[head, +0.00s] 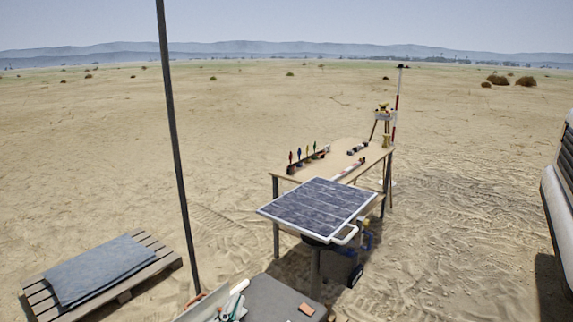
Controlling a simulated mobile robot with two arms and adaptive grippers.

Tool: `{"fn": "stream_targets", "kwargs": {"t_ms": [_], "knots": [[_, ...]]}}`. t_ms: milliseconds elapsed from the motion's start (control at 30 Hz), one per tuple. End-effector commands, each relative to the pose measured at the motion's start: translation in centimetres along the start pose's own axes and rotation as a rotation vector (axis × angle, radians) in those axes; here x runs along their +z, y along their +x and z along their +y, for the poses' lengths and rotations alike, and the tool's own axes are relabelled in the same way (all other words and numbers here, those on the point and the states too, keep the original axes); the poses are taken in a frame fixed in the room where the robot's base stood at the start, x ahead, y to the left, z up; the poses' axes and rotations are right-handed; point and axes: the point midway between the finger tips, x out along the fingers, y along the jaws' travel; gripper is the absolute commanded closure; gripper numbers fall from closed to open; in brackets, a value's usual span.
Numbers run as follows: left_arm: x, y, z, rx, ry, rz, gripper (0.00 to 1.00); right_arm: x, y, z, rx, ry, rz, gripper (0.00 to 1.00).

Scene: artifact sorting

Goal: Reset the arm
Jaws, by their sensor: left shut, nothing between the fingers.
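My left gripper (231,309) shows small at the bottom edge, among white and teal parts. It is shut with nothing between its fingers. It is beside a dark grey surface (268,296), and the lower part of the arm is cut off by the frame. My right gripper is not in view.
A solar panel (318,207) stands in front of a wooden table (322,168) with several small tools and artifacts. A pallet (150,262) with a grey-blue cover (98,268) lies at left. A dark pole (177,150) rises left of centre. A vehicle (562,195) stands at right. Open sand surrounds these.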

Motion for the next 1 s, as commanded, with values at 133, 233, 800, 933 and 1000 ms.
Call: {"fn": "stream_targets", "kwargs": {"t_ms": [133,233,800,933,1000], "knots": [[10.3,-4.9,1.2,0.054,-0.206,-0.402,1.00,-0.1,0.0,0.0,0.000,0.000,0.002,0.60],[15.4,-9.8,3.3,0.120,-0.318,-0.643,1.00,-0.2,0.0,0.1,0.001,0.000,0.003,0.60],[22.7,-29.3,12.5,0.463,-0.580,-1.301,1.00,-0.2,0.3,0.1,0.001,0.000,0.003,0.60],[25.6,-28.8,15.0,0.469,-0.577,-1.311,1.00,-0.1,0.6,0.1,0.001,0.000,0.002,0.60],[27.3,-28.8,16.5,0.474,-0.575,-1.319,1.00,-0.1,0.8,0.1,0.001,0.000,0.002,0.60]]}}
